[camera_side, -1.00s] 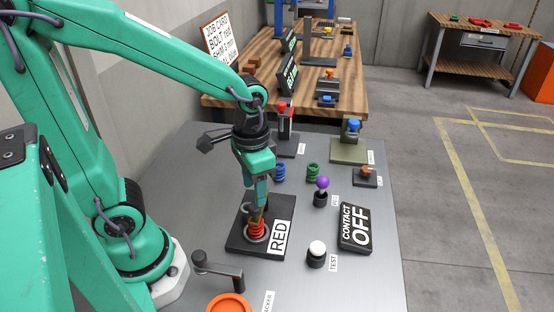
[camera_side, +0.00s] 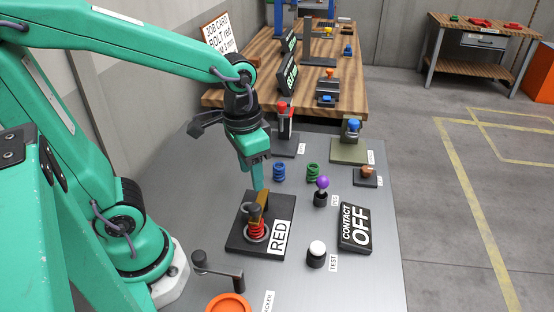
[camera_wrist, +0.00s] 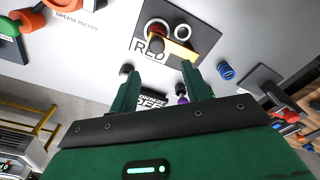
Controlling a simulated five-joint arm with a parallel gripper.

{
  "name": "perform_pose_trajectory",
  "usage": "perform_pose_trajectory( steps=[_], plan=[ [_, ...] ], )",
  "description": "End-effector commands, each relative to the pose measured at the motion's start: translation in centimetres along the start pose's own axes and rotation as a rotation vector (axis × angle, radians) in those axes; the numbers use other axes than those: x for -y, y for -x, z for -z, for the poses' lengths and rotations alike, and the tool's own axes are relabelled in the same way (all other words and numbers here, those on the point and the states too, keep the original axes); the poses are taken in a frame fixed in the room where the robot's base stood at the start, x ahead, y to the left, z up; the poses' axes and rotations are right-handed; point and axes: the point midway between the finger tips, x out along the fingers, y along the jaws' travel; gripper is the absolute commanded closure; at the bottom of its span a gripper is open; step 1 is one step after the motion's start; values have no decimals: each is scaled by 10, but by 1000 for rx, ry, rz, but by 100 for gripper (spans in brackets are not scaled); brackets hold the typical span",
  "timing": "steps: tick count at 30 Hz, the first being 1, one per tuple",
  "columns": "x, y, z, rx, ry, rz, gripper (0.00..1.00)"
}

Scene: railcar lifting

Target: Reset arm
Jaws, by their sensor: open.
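My gripper (camera_side: 258,183) is above the black plate labelled RED (camera_side: 237,240), and its fingers look nearly overlapped from the side. The wrist view shows the jaws (camera_wrist: 161,78) spread apart with nothing between them. A red spring (camera_side: 257,229) stands on the plate inside a grey ring. A brass-coloured bar (camera_side: 263,199) and a dark knob (camera_side: 254,209) sit over the spring. The brass bar also shows in the wrist view (camera_wrist: 184,46). From the side I cannot tell whether a fingertip touches the bar.
Blue (camera_side: 279,172) and green (camera_side: 313,172) springs stand behind the plate. A purple-knobbed lever (camera_side: 322,184), a white TEST button (camera_side: 317,249) and a CONTACT OFF sign (camera_side: 354,227) are to the right. A crank handle (camera_side: 218,271) and an orange ring (camera_side: 229,303) lie in front.

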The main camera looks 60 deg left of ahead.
Motion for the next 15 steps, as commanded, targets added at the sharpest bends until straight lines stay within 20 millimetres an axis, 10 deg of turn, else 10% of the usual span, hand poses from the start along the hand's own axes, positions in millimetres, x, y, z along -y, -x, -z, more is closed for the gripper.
perform_pose_trajectory(
  steps=[15],
  plan=[
    [26,53,-20,-341,97,24,52]
  ],
)
